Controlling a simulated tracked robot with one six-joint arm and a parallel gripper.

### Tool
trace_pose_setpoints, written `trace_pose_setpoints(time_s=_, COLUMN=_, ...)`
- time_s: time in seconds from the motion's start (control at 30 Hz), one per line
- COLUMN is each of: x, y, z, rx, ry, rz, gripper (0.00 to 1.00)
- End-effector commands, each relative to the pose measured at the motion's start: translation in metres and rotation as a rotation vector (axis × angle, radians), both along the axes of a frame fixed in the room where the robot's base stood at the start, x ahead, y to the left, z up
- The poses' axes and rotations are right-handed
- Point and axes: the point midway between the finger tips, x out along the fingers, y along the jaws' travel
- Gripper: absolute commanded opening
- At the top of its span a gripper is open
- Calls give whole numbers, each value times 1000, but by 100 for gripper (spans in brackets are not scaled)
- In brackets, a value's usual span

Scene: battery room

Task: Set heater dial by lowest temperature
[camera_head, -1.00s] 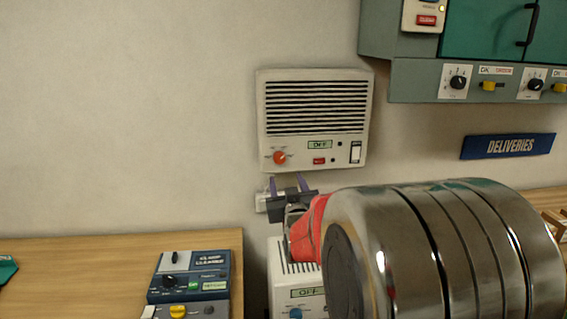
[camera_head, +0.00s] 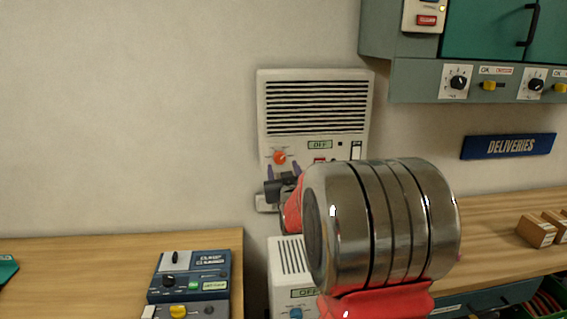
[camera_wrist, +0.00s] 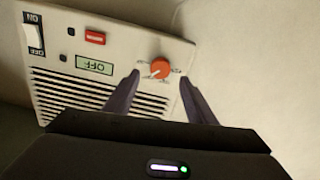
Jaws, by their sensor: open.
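The heater (camera_head: 316,105) is a white wall unit with dark vent slats, and its display (camera_head: 320,145) reads OFF. Its orange-red dial (camera_head: 280,157) sits at the lower left of its face. In the wrist view the heater (camera_wrist: 75,65) appears upside down, with the dial (camera_wrist: 160,68) between the tips of my open gripper (camera_wrist: 160,85). In the head view my gripper (camera_head: 284,172) is just below the dial, its purple fingers pointing up at it. I cannot tell whether the fingers touch the dial. The rocker switch (camera_wrist: 33,36) and a red button (camera_wrist: 95,38) also show.
A second white unit (camera_head: 290,262) with an OFF display and blue dial stands below. A blue control box (camera_head: 190,275) sits on the left bench. A grey-green cabinet (camera_head: 415,75) with knobs hangs at upper right. Small boxes (camera_head: 537,230) lie on the right bench.

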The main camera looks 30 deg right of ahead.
Motion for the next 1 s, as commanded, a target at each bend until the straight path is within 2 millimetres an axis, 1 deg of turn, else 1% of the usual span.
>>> trace_pose_setpoints(time_s=0.03, x=6, y=-3, z=0, rx=0, ry=-1, rz=0, gripper=51)
trace_pose_setpoints(time_s=0.2, x=26, y=-13, z=-1, rx=0, ry=0, rz=-1, gripper=51)
trace_pose_setpoints(time_s=0.4, x=43, y=-22, z=0, rx=0, ry=-1, rz=-1, gripper=51)
trace_pose_setpoints(time_s=0.53, x=47, y=-24, z=0, rx=0, ry=-1, rz=-1, gripper=51)
trace_pose_setpoints(time_s=0.8, x=48, y=-24, z=0, rx=-1, ry=-1, rz=-2, gripper=51)
trace_pose_setpoints(time_s=1.0, x=48, y=-24, z=0, rx=-1, ry=-1, rz=-2, gripper=37)
